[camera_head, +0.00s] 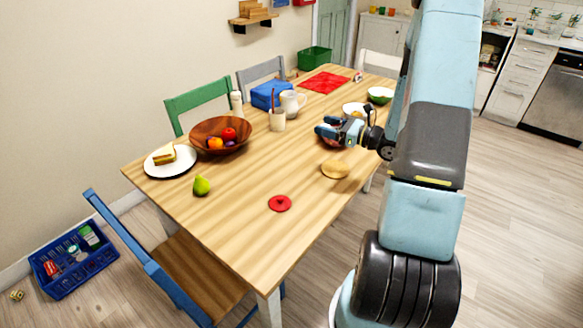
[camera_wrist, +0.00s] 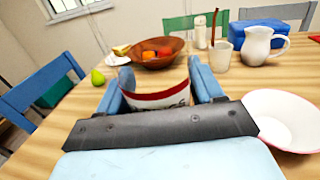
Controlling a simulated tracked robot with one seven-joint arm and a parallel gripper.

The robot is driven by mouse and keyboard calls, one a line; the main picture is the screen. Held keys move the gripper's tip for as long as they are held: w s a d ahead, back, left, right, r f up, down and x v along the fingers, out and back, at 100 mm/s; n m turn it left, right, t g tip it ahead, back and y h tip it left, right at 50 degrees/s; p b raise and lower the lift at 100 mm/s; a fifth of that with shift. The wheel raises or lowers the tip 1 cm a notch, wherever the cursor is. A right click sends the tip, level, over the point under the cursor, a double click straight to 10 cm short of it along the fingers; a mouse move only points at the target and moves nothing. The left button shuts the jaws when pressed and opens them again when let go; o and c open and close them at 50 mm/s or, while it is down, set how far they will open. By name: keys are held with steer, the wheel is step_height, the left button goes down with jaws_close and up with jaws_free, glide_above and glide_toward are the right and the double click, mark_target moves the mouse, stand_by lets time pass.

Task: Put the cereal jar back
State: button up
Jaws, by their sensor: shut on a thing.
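A blue crate (camera_head: 73,284) is on the floor. The table's near end is mostly clear.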

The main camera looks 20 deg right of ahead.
steer(key=shift+s+d+f+g, duration=0.1)
steer(key=shift+s+d+g, duration=0.25)
steer(key=shift+s, duration=0.45)
steer(key=shift+n+y, duration=0.3)
steer(key=shift+w+a+f, duration=1.45)
steer(key=shift+a+f, duration=0.2)
steer(key=shift+a, duration=0.1)
steer(key=shift+w+a+f, duration=1.45)
steer(key=shift+a+f, duration=0.2)
steer(key=shift+a, duration=0.1)
steer(key=shift+w+a+f, duration=1.45)
steer(key=shift+a+f, duration=0.2)
steer(key=shift+a, duration=0.1)
steer(key=shift+f, duration=1.55)
steer(key=o, duration=1.5)
steer(key=shift+f, duration=0.1)
